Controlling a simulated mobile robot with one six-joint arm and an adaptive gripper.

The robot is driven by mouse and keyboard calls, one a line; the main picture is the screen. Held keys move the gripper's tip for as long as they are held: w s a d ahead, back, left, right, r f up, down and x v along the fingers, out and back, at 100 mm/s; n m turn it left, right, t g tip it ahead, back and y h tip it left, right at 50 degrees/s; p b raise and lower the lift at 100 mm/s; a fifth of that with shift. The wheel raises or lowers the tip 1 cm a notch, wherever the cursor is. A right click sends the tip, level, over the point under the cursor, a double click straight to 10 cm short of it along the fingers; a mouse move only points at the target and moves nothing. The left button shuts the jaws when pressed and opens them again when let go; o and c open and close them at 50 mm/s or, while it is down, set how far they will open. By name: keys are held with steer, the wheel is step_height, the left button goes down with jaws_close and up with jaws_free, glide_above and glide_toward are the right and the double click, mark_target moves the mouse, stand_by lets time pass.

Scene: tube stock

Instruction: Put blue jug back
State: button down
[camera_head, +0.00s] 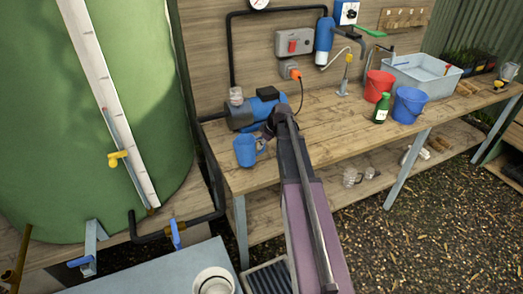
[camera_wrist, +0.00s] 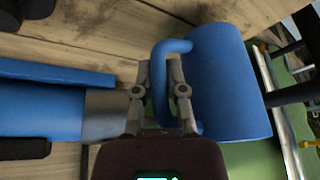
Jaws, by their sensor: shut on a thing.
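The blue jug (camera_head: 245,151) is at the left front corner of the wooden bench, upright in the head view. In the wrist view the jug (camera_wrist: 230,82) fills the right side, its handle toward my gripper. My gripper (camera_wrist: 162,78) is shut on the jug's handle, with one finger on each side of the grip. In the head view my gripper (camera_head: 267,139) is mostly hidden behind my arm, to the right of the jug. I cannot tell whether the jug's base touches the bench.
A blue pump (camera_head: 250,113) stands close behind the jug. The green tank (camera_head: 45,120) is left of the bench. A red bucket (camera_head: 378,86), a blue bucket (camera_head: 407,106) and a green bottle (camera_head: 381,109) stand to the right. The bench middle (camera_head: 325,125) is clear.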

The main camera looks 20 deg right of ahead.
steer(key=shift+w, duration=0.2)
steer(key=shift+w, duration=0.6)
step_height(320, 180, down, 4)
steer(key=b, duration=0.3)
steer(key=shift+r+b, duration=0.2)
steer(key=shift+b, duration=0.15)
steer(key=shift+f, duration=0.1)
steer(key=c, duration=0.7)
jaws_free()
steer(key=shift+r, duration=0.2)
steer(key=p+v, duration=1.1)
steer(key=shift+s+r, duration=0.15)
steer(key=shift+r, duration=0.25)
steer(key=shift+d, duration=0.1)
